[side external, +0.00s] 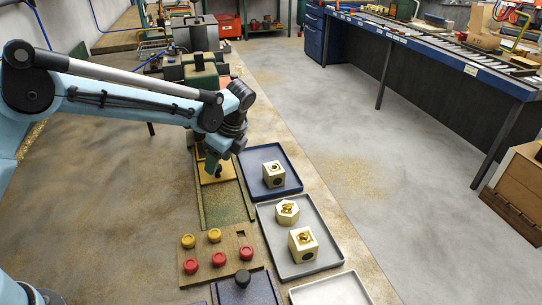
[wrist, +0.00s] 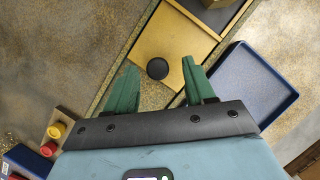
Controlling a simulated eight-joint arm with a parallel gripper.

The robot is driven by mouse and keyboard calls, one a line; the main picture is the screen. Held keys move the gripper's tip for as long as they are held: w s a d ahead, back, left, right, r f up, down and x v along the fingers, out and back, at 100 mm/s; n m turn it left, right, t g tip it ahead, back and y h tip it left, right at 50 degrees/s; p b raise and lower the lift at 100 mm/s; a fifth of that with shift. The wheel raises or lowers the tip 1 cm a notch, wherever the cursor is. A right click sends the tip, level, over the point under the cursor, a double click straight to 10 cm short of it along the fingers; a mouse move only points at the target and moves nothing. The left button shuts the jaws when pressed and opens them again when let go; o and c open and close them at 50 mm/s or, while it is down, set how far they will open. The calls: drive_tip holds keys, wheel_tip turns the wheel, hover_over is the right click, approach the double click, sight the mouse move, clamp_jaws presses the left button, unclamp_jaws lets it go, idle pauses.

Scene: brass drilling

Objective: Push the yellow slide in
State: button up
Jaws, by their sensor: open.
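The yellow slide (wrist: 175,40) is a flat yellow plate with a round black knob (wrist: 157,68) near its front end. In the side external view the slide (side external: 228,171) lies on a green, speckled track, partly hidden by my arm. My gripper (wrist: 159,73) is open, its two green fingers pointing towards the slide. In the wrist view the knob appears between the fingertips, with space on both sides. In the side external view my gripper (side external: 214,168) is just above the slide. I cannot tell whether a finger touches it.
A blue tray (side external: 252,153) with a cream block stands right of the track. A grey tray (side external: 265,222) with two cream blocks lies nearer. A wooden board (side external: 202,236) with red and yellow knobs sits at the track's near end.

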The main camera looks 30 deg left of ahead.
drive_tip(key=v, duration=1)
drive_tip(key=shift+r, duration=0.4)
drive_tip(key=shift+d, duration=0.1)
drive_tip(key=s+a+r+n+t+h, duration=0.2)
drive_tip(key=s+r+n+t+h, duration=0.35)
drive_tip(key=s+n, duration=0.45)
drive_tip(key=s+a+f+n+t, duration=0.1)
drive_tip(key=s+a+f+n, duration=0.4)
drive_tip(key=s+n, duration=0.3)
drive_tip(key=shift+s+a+f+t+y, duration=0.35)
drive_tip(key=shift+s+a+y, duration=0.1)
drive_tip(key=shift+s, duration=0.4)
